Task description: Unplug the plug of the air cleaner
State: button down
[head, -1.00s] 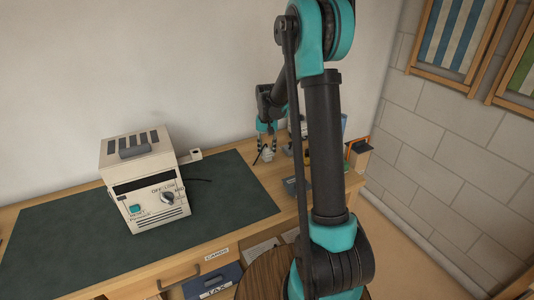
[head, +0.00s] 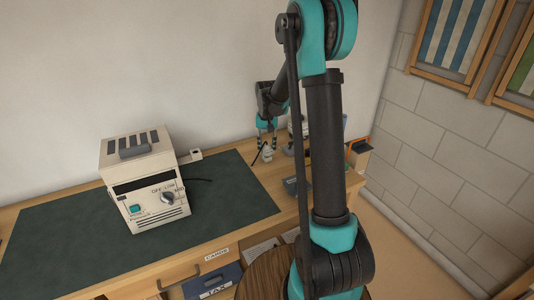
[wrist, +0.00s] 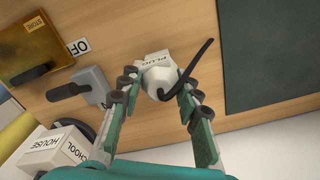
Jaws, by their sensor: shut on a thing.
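The air cleaner (head: 150,207) is a cream box with a vented top, a dial and a teal button, standing on the dark green mat. A white plug (wrist: 158,82) labelled PLUG, with a black cord, is between the fingers of my gripper (wrist: 160,92), which is shut on it. In the head view, my gripper (head: 266,146) holds the plug (head: 267,154) near the back of the desk, right of the mat. I cannot tell whether the plug touches the desk. A white socket-like box (head: 195,154) sits by the wall behind the air cleaner, with no plug visible in it.
A grey switch-like block (wrist: 92,87) stands close beside the gripper, with a brass box (wrist: 36,52) beyond. A white block labelled SCHOOL HOUSE (wrist: 62,152) is also near. The dark mat (head: 75,240) has free room. A short black cord (head: 197,180) lies by the air cleaner.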

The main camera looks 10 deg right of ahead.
jog(key=shift+r, duration=0.1)
jog(key=shift+r, duration=1.2)
